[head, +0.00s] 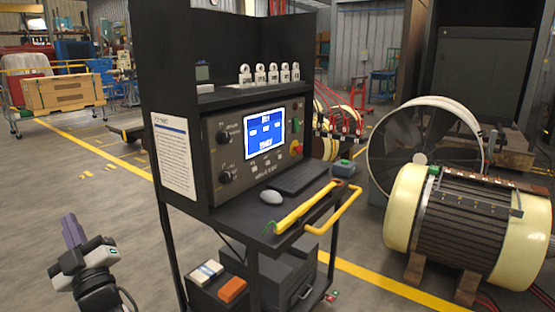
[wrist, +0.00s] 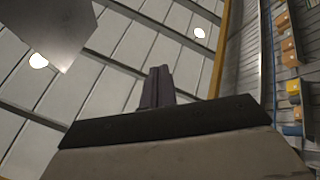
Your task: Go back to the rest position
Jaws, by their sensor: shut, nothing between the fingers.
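My gripper (head: 73,230) is at the lower left of the head view, pointing up with its fingers together and nothing held. In the wrist view the shut fingers (wrist: 158,87) point up toward the ceiling. My gripper is apart from everything, over open floor to the left of the black test cart (head: 226,199).
A large motor (head: 460,222) with cream ends stands on wooden blocks at the right. A wooden crate (head: 62,93) sits on a trolley at the back left. The floor around my gripper is clear.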

